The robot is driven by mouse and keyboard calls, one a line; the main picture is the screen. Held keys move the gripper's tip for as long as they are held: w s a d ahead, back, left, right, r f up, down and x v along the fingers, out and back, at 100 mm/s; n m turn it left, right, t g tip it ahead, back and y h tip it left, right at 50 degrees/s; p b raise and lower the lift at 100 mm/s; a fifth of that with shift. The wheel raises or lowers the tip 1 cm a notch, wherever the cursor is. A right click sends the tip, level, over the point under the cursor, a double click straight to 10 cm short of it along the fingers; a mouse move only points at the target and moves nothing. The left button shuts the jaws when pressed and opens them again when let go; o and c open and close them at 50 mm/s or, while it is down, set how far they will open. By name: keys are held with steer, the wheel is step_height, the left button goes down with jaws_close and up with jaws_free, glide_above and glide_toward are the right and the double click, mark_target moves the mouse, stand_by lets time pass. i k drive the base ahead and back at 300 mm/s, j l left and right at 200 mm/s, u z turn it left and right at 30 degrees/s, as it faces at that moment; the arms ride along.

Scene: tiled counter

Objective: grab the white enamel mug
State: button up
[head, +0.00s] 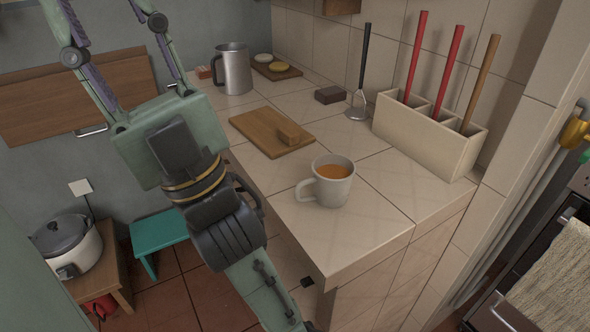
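The white enamel mug (335,190) stands upright near the front end of the tiled counter. Its handle points left, and orange-brown liquid shows inside. My gripper (95,10) is at the upper left, well away from the mug and off the counter's left side. Its two fingers are spread wide with nothing seen between them; their ends run to the top edge of the picture. My wrist and arm cross the area left of the mug and hide part of the counter's left edge.
A cutting board (256,136) with a small wooden block (290,132) lies behind the mug. A metal pitcher (236,72) stands farther back. A cream holder (425,135) with long-handled tools stands right. Bare tiles (345,240) lie in front of the mug.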

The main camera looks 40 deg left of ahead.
mark_target(333, 175)
steer(key=i+j+u, duration=0.1)
steer(key=u, duration=0.25)
steer(key=i+u, duration=0.4)
steer(key=k, duration=0.05)
